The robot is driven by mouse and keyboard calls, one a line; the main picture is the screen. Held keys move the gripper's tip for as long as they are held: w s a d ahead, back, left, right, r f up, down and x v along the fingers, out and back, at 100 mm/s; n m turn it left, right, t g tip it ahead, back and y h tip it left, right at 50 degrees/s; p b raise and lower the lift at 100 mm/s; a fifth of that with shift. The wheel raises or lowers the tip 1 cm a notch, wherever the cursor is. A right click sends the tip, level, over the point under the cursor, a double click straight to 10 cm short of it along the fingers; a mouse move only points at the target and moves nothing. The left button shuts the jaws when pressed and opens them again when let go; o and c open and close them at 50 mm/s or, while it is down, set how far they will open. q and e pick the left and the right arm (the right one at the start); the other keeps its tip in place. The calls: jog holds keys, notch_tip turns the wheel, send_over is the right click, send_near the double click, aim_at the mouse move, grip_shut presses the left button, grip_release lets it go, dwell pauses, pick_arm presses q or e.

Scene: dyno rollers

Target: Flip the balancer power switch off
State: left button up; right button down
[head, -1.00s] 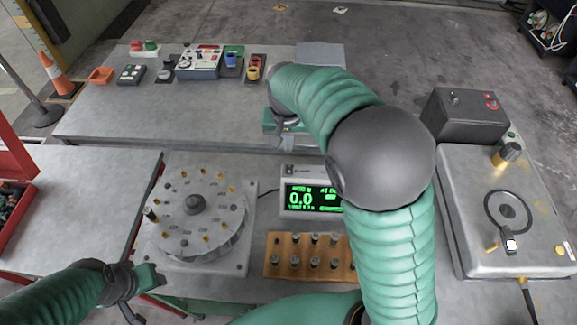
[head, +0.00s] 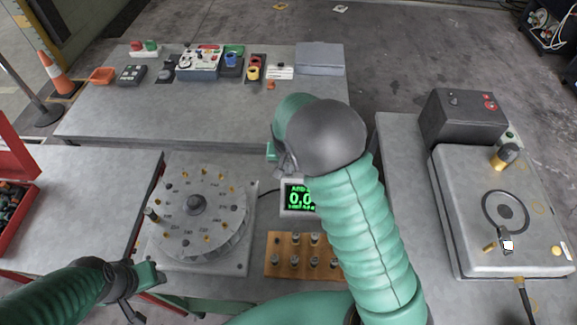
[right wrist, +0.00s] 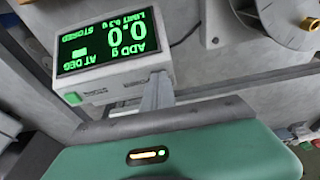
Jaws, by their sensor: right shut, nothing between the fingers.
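The balancer's readout box (head: 298,197) has a lit green screen showing 0.0. My right arm covers its right part in the head view. The readout (right wrist: 112,45) appears upside down in the right wrist view, with a small green spot on its front edge. My right gripper (head: 277,158) is shut and empty, above and behind the readout. In the right wrist view its fingers (right wrist: 158,92) overlap the readout's corner; contact cannot be told. My left gripper (head: 150,277) is low at the left, near the balancer's round plate; its jaws are unclear. I cannot identify the power switch for certain.
The round plate (head: 184,228) with brass pins and a wooden weight block (head: 290,264) stand in front. A dark box (head: 455,122) with a red control and a grey machine (head: 470,185) stand at right. Several control boxes (head: 200,63) line the back table.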

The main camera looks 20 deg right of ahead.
jog(key=shift+s+a+f, duration=0.1)
jog(key=shift+f, duration=0.15)
jog(key=shift+w+d+r, duration=0.3)
jog(key=shift+w+d, duration=0.1)
jog(key=shift+w, duration=0.3)
jog(key=shift+p, duration=0.3)
